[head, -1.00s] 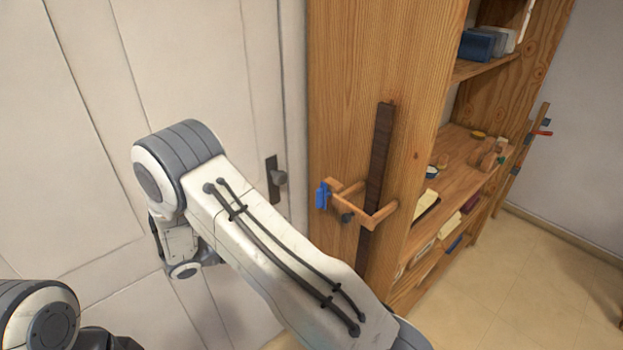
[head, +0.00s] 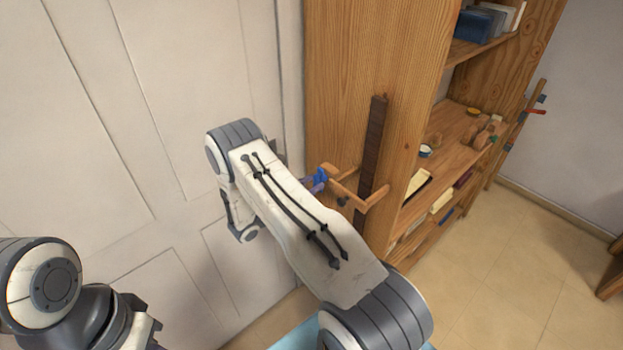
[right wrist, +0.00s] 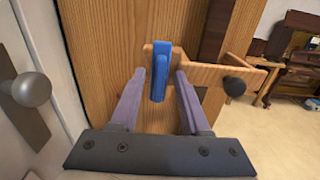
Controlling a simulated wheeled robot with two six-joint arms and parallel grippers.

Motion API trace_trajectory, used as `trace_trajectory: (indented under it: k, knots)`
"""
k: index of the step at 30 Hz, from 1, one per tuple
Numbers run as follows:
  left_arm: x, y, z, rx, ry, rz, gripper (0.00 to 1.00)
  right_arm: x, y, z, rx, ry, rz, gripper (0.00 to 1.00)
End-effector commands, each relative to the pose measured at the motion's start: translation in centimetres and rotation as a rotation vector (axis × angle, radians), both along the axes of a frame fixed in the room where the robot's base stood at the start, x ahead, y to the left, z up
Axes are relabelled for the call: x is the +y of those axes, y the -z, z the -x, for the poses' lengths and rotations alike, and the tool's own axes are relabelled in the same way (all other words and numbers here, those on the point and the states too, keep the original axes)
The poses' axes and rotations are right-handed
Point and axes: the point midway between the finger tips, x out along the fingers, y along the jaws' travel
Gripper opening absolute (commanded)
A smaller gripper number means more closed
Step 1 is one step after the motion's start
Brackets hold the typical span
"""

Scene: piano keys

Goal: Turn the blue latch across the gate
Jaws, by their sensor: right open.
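The blue latch (head: 321,175) sits at the left end of a small wooden gate frame (head: 372,200) on the side of the wooden cabinet. In the right wrist view the latch (right wrist: 160,76) hangs upright over the end of a wooden bar (right wrist: 205,76). My right gripper (right wrist: 160,88) is open, with one purple finger on each side of the latch and a small gap visible on both sides. In the head view my right gripper (head: 311,183) is mostly hidden behind my forearm. My left gripper does not show.
A white door (head: 100,130) stands left of the cabinet, with a round knob (right wrist: 31,90) close to my right gripper's left side. A dark strip (head: 374,140) runs up the cabinet side (head: 340,80). Shelves with small items (head: 465,150) are at the right. Floor (head: 510,270) is clear there.

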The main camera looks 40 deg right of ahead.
Motion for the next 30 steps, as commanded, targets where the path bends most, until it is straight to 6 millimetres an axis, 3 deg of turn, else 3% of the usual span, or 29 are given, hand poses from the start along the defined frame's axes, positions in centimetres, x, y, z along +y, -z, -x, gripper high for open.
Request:
trace_trajectory:
  k: [10, 11, 14, 30]
  knots:
    - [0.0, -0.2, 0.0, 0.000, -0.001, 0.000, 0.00, -0.5, 0.0, -0.1, -0.001, -0.001, 0.000, 0.46]
    - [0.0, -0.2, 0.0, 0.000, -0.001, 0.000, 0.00, -0.5, 0.0, 0.0, -0.001, -0.001, 0.000, 0.39]
    - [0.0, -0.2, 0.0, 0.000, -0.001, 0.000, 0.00, -0.5, 0.0, 0.0, -0.001, -0.001, 0.000, 0.00]
    - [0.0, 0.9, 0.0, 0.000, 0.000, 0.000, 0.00, -0.5, 0.2, -0.2, 0.116, -0.001, 0.009, 0.00]
